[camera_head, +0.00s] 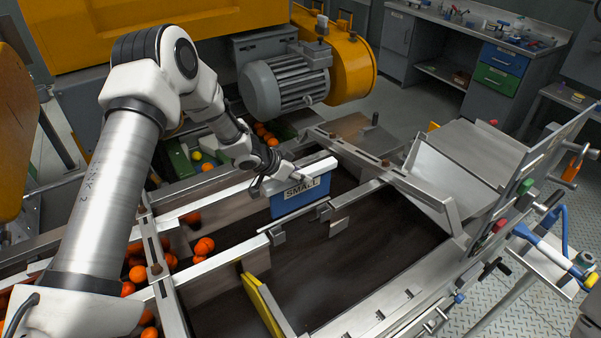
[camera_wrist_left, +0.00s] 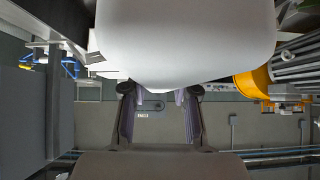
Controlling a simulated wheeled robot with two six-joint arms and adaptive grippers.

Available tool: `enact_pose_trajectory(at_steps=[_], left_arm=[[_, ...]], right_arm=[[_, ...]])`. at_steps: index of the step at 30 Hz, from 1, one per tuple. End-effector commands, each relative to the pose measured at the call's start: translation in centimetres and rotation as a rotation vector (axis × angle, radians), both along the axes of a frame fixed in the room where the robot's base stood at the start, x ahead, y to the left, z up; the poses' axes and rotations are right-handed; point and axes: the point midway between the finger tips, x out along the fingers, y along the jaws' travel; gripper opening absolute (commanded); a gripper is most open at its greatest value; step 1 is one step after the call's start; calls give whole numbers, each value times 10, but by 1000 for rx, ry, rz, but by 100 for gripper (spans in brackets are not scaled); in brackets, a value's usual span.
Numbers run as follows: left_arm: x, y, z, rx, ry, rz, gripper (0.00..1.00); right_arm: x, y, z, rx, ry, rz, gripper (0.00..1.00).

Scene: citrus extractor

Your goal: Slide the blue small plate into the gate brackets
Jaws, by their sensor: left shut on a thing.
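The blue small plate (camera_head: 292,204) stands upright across the dark channel, with its SMALL label facing the head camera. The gate brackets are small grey metal tabs on the crossbar in front of it, one at the left (camera_head: 278,236) and one at the right (camera_head: 338,226). The plate's lower edge looks close behind the crossbar; I cannot tell whether it touches the brackets. My left gripper (camera_head: 264,184) is at the plate's upper left, shut on the plate; the exact contact is hard to see. Its fingers show in the left wrist view (camera_wrist_left: 158,112), where the plate cannot be made out.
A metal rail (camera_head: 222,195) runs just left of the plate. A yellow plate (camera_head: 262,304) stands nearer in the channel. Several oranges (camera_head: 203,247) lie left of it. A grey motor (camera_head: 285,84) stands behind my arm. The dark channel bed (camera_head: 350,262) is clear in the middle.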

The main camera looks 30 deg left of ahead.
Motion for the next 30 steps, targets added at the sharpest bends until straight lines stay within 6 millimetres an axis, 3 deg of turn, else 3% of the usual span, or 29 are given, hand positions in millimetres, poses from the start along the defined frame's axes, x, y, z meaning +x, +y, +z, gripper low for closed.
enact_pose_trajectory(at_steps=[3, 18, 30], left_arm=[[-1, 1, 5, -4, 0, 1, 0], [-1, 1, -53, -4, 0, 1, 0], [-1, 1, -56, -4, -1, 1, 0]], right_arm=[[0, 0, 10, 0, -1, 0, 58], [1, 0, -30, 0, -1, 0, 58], [1, 0, -31, 0, -1, 0, 58]])
